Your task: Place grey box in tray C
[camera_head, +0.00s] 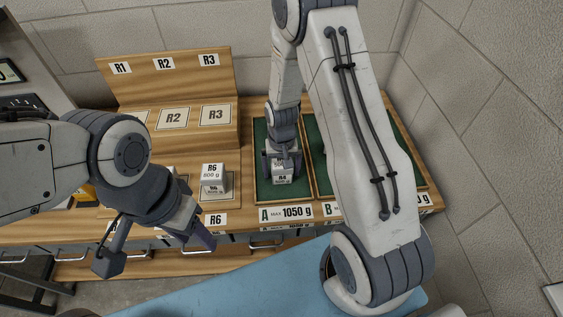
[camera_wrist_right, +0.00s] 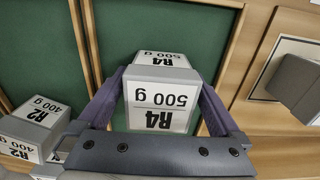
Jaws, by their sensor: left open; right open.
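A grey box with white labels, R4 500 g (camera_head: 283,177), stands in green-floored tray A (camera_head: 263,187). My right gripper (camera_head: 282,160) is over it, open; in the right wrist view the R4 box (camera_wrist_right: 160,100) sits between the two fingers. I cannot tell whether they touch it. A similar R2 400 g box (camera_wrist_right: 36,118) shows at the left of the right wrist view, in the neighbouring tray; in the head view my right arm hides it. Another, R6 800 g (camera_head: 213,179), stands on its pad. The rightmost tray (camera_head: 408,150) is mostly hidden and its letter is covered. My left gripper (camera_head: 152,247) is open and empty.
Tray B's label (camera_head: 328,209) shows beside tray A's, partly covered by my right arm. A wooden rack (camera_head: 168,75) with R1, R2 and R3 labels stands at the back left; its R2 and R3 pads are bare. A blue surface (camera_head: 240,290) lies in front.

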